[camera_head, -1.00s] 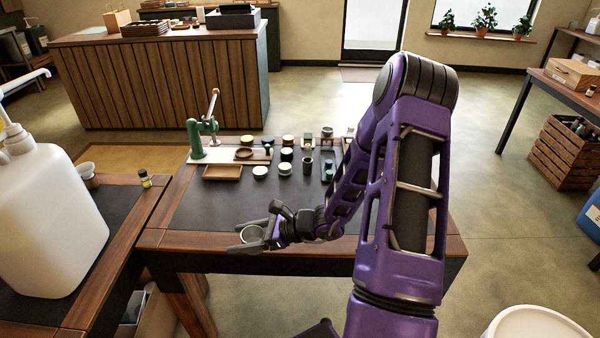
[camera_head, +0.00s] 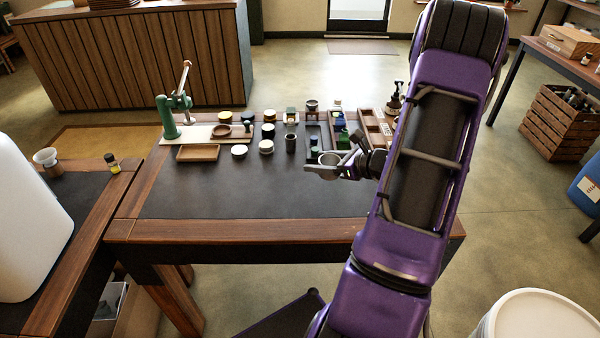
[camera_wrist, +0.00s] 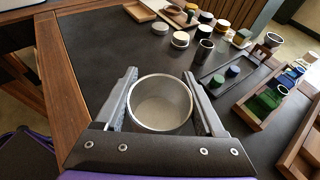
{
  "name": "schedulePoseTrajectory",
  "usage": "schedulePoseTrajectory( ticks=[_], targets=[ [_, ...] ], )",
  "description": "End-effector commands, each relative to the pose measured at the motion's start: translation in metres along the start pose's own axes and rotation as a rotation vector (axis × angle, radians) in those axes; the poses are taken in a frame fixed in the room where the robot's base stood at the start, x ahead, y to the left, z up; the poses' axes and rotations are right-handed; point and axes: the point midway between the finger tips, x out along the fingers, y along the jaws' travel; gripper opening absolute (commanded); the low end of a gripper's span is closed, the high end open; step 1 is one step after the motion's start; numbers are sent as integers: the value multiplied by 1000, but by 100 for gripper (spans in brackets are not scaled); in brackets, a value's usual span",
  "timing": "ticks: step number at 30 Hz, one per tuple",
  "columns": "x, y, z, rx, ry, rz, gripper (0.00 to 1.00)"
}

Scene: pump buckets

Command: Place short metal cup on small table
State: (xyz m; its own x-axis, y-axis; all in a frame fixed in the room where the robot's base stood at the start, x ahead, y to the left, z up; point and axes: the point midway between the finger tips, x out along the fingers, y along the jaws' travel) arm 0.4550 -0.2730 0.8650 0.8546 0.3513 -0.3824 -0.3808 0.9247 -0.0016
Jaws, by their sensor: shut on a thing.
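My gripper (camera_head: 333,167) is shut on a short metal cup (camera_head: 328,158), a grey open-topped cylinder. In the wrist view the cup (camera_wrist: 160,103) sits upright between the two fingers (camera_wrist: 160,100), its open mouth toward the camera. The cup is over the right part of the dark-topped table (camera_head: 230,195) with a wooden border, in front of the small goods; its exact height above the top cannot be told. The table top also shows in the wrist view (camera_wrist: 95,65).
Jars, lids and a dark cup (camera_head: 291,143) stand along the table's back, with trays (camera_head: 372,128) at right. A green press (camera_head: 170,118) is at back left. A white jug (camera_head: 25,220) stands on the left table. The table's front left is clear.

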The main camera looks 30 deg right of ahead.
Motion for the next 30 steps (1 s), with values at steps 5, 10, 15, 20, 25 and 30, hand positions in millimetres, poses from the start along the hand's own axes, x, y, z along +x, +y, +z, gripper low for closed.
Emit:
schedulePoseTrajectory(
  ticks=[5, 10, 15, 20, 25, 30],
  targets=[
    [14, 1, -33, 4, -1, 1, 5],
    [19, 1, -45, 1, -1, 2, 5],
    [28, 1, -65, 4, 0, 3, 5],
    [33, 1, -77, 1, -1, 1, 5],
    [33, 1, -77, 0, -1, 1, 5],
    [34, 1, -81, 0, 0, 1, 73]
  ],
)
